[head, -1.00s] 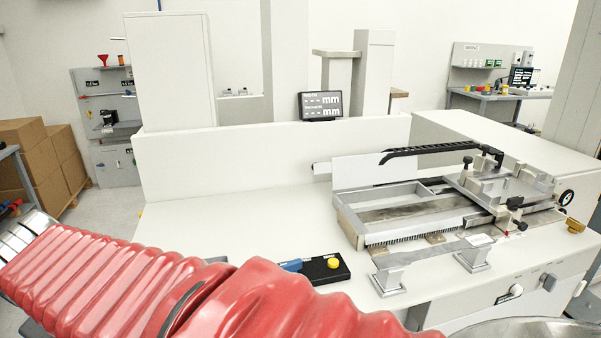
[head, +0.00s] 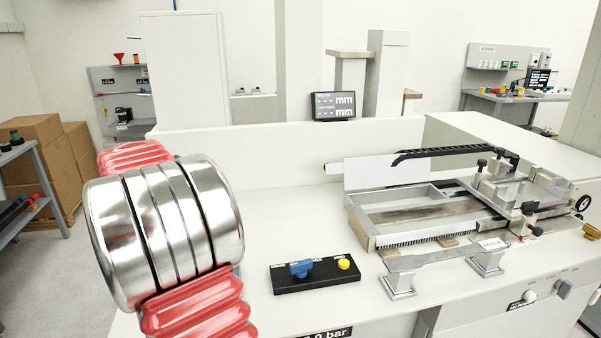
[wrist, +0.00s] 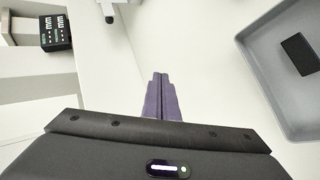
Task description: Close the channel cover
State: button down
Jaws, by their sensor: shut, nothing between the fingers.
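The metal channel assembly (head: 405,220) lies on the white bench at the right of the head view. A pale flat panel (head: 388,171) stands upright along its back edge and looks like the raised channel cover. The rectangular frame in front of the panel is open on top, with a comb-like row of teeth along its front edge. My gripper (wrist: 161,78) shows only in the wrist view, its two purple fingers shut together and empty. It is over a plain white surface, apart from any object. The channel and panel cannot be made out in the wrist view.
A black control box (head: 315,274) with a blue knob and yellow button sits on the bench front. Two metal supports (head: 400,282) stand before the channel. A small display (head: 334,106) is behind. A grey tray (wrist: 262,75) lies right in the wrist view.

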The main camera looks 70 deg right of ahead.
jog(key=s+d+f+m+g+h, duration=0.1)
jog(key=s+d+g, duration=0.3)
jog(key=d, duration=0.9)
jog(key=s+d+f+g+h, duration=0.1)
jog(key=s+d+f+g, duration=0.2)
jog(key=s+d, duration=0.5)
jog(key=d, duration=0.6)
jog(key=shift+s+d+f+m+g+h, duration=0.15)
jog(key=shift+f+m+g+h, duration=0.25)
jog(key=r+x, duration=0.1)
jog(key=x, duration=0.9)
jog(key=shift+f, duration=0.5)
jog(key=shift+s, duration=0.15)
